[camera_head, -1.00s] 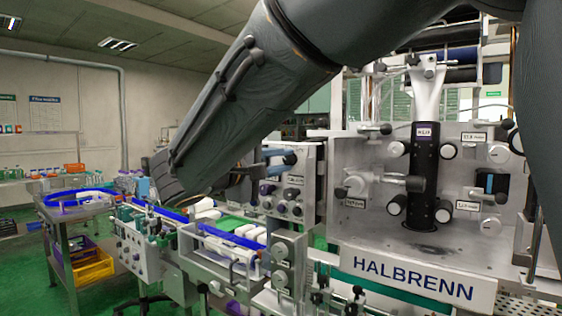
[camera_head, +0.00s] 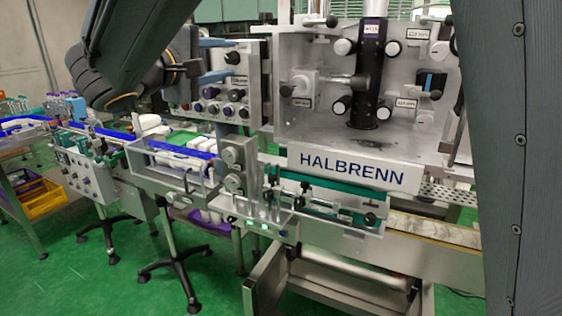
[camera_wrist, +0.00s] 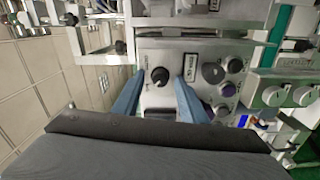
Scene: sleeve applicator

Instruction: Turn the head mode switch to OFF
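A grey control panel (camera_head: 243,112) on the machine carries several knobs and buttons. Its upper dark knob (camera_head: 232,57) stands alone above a row of others and looks like the head mode switch; it also shows in the wrist view (camera_wrist: 159,75) beside a small label (camera_wrist: 189,66) too small to read. Which way the knob points I cannot tell. My gripper (camera_head: 234,60) has two blue fingers, set apart on either side of this knob. In the wrist view my gripper (camera_wrist: 159,84) is open, with the knob between the fingertips; no contact is visible.
Below the upper knob are several closely spaced knobs and buttons (camera_head: 211,93). A conveyor with blue rails (camera_head: 185,150) and white bottles runs in front of the panel. The HALBRENN plate (camera_head: 350,170) and machine housing stand to the right.

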